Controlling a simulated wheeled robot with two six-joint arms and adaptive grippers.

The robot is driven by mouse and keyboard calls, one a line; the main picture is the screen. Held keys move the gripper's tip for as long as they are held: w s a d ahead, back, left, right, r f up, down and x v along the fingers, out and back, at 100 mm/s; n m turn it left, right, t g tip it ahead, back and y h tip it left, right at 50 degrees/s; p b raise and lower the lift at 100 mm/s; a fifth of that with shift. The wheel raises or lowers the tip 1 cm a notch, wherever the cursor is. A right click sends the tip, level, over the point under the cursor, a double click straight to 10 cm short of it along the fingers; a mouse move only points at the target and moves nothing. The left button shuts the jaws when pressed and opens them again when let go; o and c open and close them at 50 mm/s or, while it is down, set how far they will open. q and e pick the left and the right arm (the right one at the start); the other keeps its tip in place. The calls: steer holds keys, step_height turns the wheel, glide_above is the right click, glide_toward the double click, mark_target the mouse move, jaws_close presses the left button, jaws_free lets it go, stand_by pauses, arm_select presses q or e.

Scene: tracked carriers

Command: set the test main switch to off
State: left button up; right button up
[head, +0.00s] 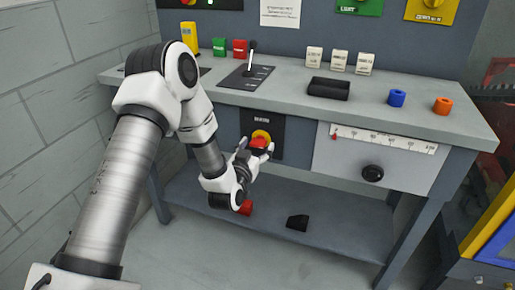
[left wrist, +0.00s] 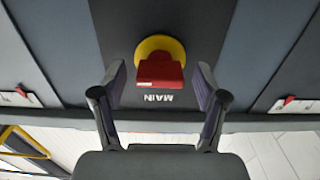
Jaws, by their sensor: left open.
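The main switch is a red handle (head: 258,142) on a yellow disc (head: 262,134), set in a dark plate (head: 278,130) on the front of the bench. In the left wrist view the red handle (left wrist: 160,72) stands out from the yellow disc (left wrist: 158,44), beside the upside-down word MAIN. My left gripper (head: 254,149) is at the switch. In the left wrist view its open fingers (left wrist: 161,78) are on either side of the handle, with a gap on both sides. Part of the switch is hidden by the gripper in the head view. My right gripper is not in view.
A gauge panel with a black knob (head: 372,173) is right of the switch. A black piece (head: 297,222) lies on the lower shelf.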

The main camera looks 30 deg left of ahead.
arm_select(q)
steer(key=shift+w, duration=0.35)
steer(key=shift+a, duration=0.1)
steer(key=c, duration=1.2)
steer(key=shift+o, duration=0.2)
